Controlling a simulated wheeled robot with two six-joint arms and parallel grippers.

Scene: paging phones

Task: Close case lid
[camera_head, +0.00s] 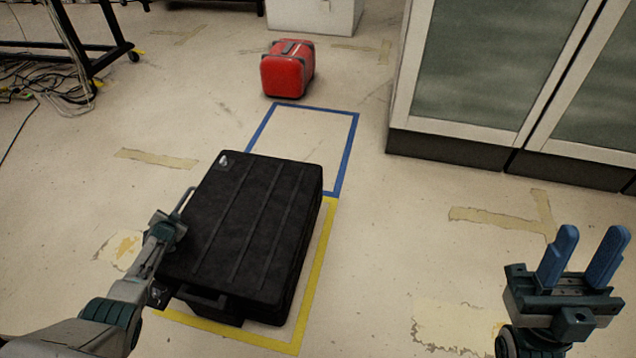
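A large black case (240,235) with a ribbed top lies flat inside the yellow floor outline. Its lid (245,215) looks down over the body; I cannot tell whether it is fully shut. A handle (207,298) shows at its near end. My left gripper (170,228) is at the case's left edge, against or very close to the lid; its fingers are not clear enough to tell open from shut. My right gripper (592,232) points upward at the lower right, its two blue fingers apart and empty, well away from the case.
Yellow tape (318,272) frames the case and blue tape (352,150) marks an empty floor area behind it. A red case (287,72) stands farther back. Cabinets (490,75) stand at the right. Cables (45,78) and a cart (100,50) are at the upper left.

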